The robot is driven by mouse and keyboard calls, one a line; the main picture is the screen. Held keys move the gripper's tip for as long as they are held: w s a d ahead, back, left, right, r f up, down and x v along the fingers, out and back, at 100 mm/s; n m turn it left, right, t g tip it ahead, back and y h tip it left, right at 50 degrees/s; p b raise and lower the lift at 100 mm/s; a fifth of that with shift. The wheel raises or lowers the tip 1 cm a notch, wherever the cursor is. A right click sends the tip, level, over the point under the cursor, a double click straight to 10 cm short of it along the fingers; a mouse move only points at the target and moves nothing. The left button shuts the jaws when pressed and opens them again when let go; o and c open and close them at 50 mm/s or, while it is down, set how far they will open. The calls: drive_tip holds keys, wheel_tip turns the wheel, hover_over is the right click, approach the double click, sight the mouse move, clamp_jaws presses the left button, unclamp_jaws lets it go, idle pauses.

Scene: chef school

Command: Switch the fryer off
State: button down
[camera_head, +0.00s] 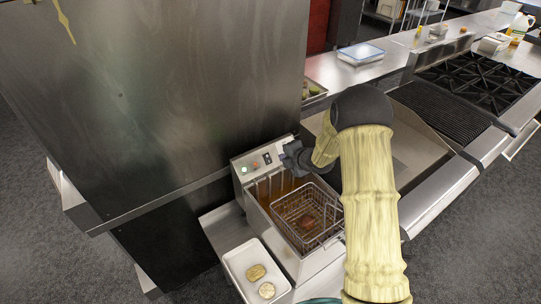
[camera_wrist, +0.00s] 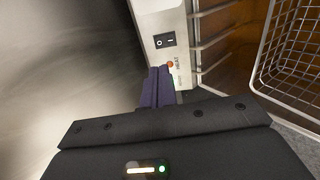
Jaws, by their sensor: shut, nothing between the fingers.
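The fryer (camera_head: 256,167) stands against the tall steel cabinet, with its control panel at the back. The panel carries a green light (camera_head: 244,169) and a black rocker switch (camera_head: 267,158). In the wrist view the rocker switch (camera_wrist: 165,40) shows O and I marks, with a red light (camera_wrist: 171,64) and a HEAT label below it. My gripper (camera_wrist: 159,70) is shut and empty. Its fingertips are close to the panel, just below the switch and beside the red light; I cannot tell whether they touch. In the head view my gripper (camera_head: 288,157) partly covers the panel's right end.
A wire basket (camera_head: 305,213) with something brown in it sits in the fryer's oil. A white tray (camera_head: 236,262) with two brown patties lies in front. The steel cabinet (camera_head: 185,90) closes off the left. A griddle and stove (camera_head: 480,80) stand to the right.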

sight(266, 155)
drive_tip(key=p+x, duration=0.5)
drive_tip(key=x, duration=0.5)
drive_tip(key=shift+w+a+f, duration=0.2)
drive_tip(key=shift+w, duration=0.1)
drive_tip(key=shift+f, duration=0.1)
drive_tip(key=shift+w+a+f+b, duration=0.15)
drive_tip(key=shift+f+b, duration=0.1)
drive_tip(key=shift+b, duration=0.6)
drive_tip(key=shift+r, duration=0.4)
drive_tip(key=shift+w+r, duration=0.2)
drive_tip(key=shift+r, duration=0.3)
drive_tip(key=shift+w, duration=0.1)
